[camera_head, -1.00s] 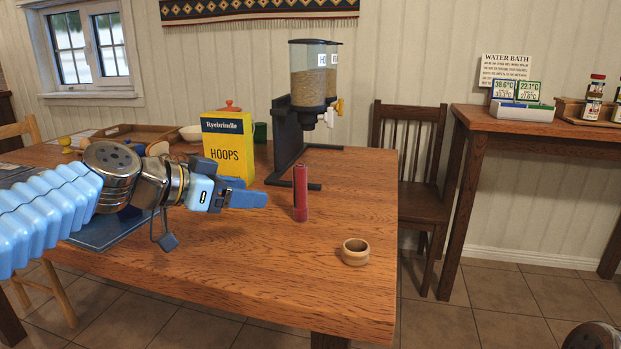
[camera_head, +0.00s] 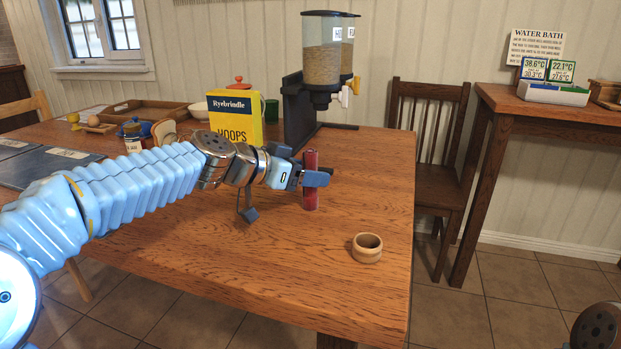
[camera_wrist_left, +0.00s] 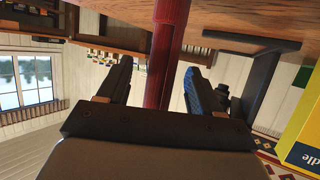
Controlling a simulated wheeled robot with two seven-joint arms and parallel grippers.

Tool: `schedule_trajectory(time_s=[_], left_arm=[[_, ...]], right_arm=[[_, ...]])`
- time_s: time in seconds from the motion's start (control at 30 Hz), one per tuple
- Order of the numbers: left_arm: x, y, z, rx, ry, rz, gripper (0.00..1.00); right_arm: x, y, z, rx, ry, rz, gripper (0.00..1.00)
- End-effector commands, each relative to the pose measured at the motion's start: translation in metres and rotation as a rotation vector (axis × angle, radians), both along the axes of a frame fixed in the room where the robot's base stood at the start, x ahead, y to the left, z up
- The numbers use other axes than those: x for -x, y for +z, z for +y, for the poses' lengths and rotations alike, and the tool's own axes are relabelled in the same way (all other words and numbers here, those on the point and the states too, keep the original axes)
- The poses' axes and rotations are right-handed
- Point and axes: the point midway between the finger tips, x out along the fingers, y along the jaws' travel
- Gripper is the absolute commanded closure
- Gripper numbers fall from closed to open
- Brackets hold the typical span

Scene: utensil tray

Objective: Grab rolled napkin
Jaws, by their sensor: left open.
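The rolled napkin (camera_head: 311,191) is a dark red upright roll standing on the wooden table in the head view. My left gripper (camera_head: 316,178) is at its upper part, with a finger crossing in front of it. In the left wrist view the red roll (camera_wrist_left: 165,50) lies between the two spread fingers (camera_wrist_left: 158,82), with a visible gap on each side. The left gripper is open. A round dark end of my right arm shows at the lower right corner of the head view, but its fingers are out of view.
A wooden napkin ring (camera_head: 367,248) stands on the table to the right and nearer. A yellow cereal box (camera_head: 236,119) and a cereal dispenser (camera_head: 325,75) stand behind the roll. A wooden tray (camera_head: 152,112) lies at the back left. The table's front middle is clear.

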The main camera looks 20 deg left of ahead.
Motion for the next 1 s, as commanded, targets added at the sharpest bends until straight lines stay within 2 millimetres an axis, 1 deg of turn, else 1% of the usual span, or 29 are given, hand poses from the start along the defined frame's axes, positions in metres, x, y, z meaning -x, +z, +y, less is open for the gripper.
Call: schedule_trajectory(time_s=[0.03, 0.1, 0.2, 0.43, 0.7, 0.8, 1.0], left_arm=[[-0.006, -0.002, -0.006, -0.001, -0.002, 0.003, 0.35], [-0.014, -0.007, -0.011, 0.0, -0.003, 0.002, 0.35], [-0.02, -0.01, -0.015, -0.001, 0.0, 0.0, 0.35], [-0.021, -0.011, -0.015, -0.001, 0.0, -0.001, 0.35], [-0.021, -0.011, -0.015, -0.001, 0.0, -0.001, 0.76], [-0.021, -0.011, -0.015, -0.001, 0.0, -0.001, 0.9], [-0.021, -0.01, -0.015, -0.001, 0.001, -0.001, 0.9]], right_arm=[[0.0, 0.004, 0.001, -0.001, 0.001, 0.0, 0.0], [0.0, 0.004, 0.001, -0.002, 0.003, 0.001, 0.0], [0.001, 0.005, 0.002, -0.002, 0.003, 0.001, 0.0], [0.001, 0.004, 0.002, -0.002, 0.003, 0.001, 0.0], [0.001, 0.004, 0.002, -0.002, 0.003, 0.001, 0.0], [0.001, 0.004, 0.002, -0.002, 0.003, 0.001, 0.0], [0.0, 0.005, 0.002, -0.002, 0.003, 0.001, 0.0]])
